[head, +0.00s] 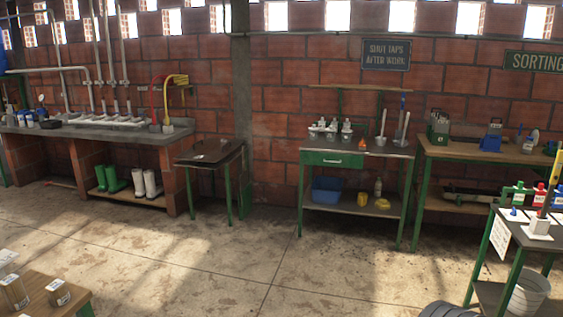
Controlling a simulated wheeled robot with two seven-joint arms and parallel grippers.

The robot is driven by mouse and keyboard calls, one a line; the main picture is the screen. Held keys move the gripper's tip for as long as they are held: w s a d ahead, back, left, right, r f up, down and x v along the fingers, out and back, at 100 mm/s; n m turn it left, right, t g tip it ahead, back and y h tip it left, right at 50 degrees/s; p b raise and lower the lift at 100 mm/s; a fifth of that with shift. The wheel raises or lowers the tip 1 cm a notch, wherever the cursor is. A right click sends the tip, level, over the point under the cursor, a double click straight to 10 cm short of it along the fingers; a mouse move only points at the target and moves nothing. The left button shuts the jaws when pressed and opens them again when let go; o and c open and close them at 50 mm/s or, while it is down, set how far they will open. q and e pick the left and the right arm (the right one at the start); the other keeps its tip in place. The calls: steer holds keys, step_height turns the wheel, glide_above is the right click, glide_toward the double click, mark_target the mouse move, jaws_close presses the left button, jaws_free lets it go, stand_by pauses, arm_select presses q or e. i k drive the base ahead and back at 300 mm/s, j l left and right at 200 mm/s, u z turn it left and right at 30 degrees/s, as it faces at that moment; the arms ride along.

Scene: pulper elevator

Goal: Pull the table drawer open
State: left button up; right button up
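A table with a dark top and green legs (301,200) stands against the brick wall, right of the middle in the head view. Its green drawer (318,158) sits under the left part of the top, with a small pale handle (333,162) on its front. The drawer front looks flush with the table, so it appears closed. Several small pale containers stand on the top. A blue bin, a yellow item and a bottle are on the lower shelf. Neither of my grippers is in view.
A wooden-topped bench (470,152) stands right of the table, and a small dark table (208,152) left of it. The concrete floor (270,260) between is open.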

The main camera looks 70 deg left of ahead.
mark_target(325, 158)
steer(key=u, duration=2.1)
steer(key=z, duration=0.35)
steer(key=i, duration=3.9)
steer(key=i+l+u, duration=0.1)
steer(key=i, duration=1.9)
